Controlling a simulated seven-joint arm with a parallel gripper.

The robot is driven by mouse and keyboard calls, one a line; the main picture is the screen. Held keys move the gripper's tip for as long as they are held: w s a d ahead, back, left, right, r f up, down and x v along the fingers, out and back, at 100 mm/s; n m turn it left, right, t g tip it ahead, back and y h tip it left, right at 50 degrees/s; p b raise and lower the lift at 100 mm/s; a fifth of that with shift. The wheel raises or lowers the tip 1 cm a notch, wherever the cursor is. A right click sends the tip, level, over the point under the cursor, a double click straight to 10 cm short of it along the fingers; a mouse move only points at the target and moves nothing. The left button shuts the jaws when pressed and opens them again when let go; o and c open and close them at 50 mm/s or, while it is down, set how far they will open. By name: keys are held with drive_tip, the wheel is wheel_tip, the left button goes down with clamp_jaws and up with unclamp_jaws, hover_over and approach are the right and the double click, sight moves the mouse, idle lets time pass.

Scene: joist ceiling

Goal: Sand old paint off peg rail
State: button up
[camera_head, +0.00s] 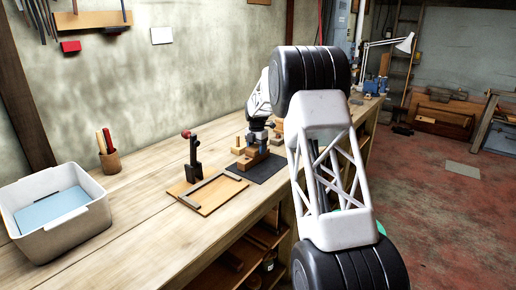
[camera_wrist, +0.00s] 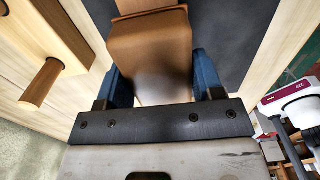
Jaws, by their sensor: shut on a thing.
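My gripper (camera_wrist: 155,90) has blue fingers on both sides of a brown, rounded-edged block (camera_wrist: 150,45) and is shut on it. The block is over or on a dark mat (camera_wrist: 225,30); contact below it is hidden. In the head view my gripper is low over the bench, partly hidden by my arm, with brown wood (camera_head: 246,161) beneath it on the mat (camera_head: 268,170). I cannot tell which piece is the peg rail.
A wooden board with a grey bar (camera_head: 208,194) lies left of the mat. A black upright clamp with a red knob (camera_head: 193,158) stands behind it. A white bin (camera_head: 60,225) and a tool cup (camera_head: 110,162) stand further left. Bare bench lies between.

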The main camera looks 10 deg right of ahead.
sight(249, 158)
drive_tip(key=shift+s+a, duration=1.95)
wheel_tip(249, 158, up, 8)
drive_tip(key=shift+r, duration=0.2)
drive_tip(key=shift+s, duration=0.1)
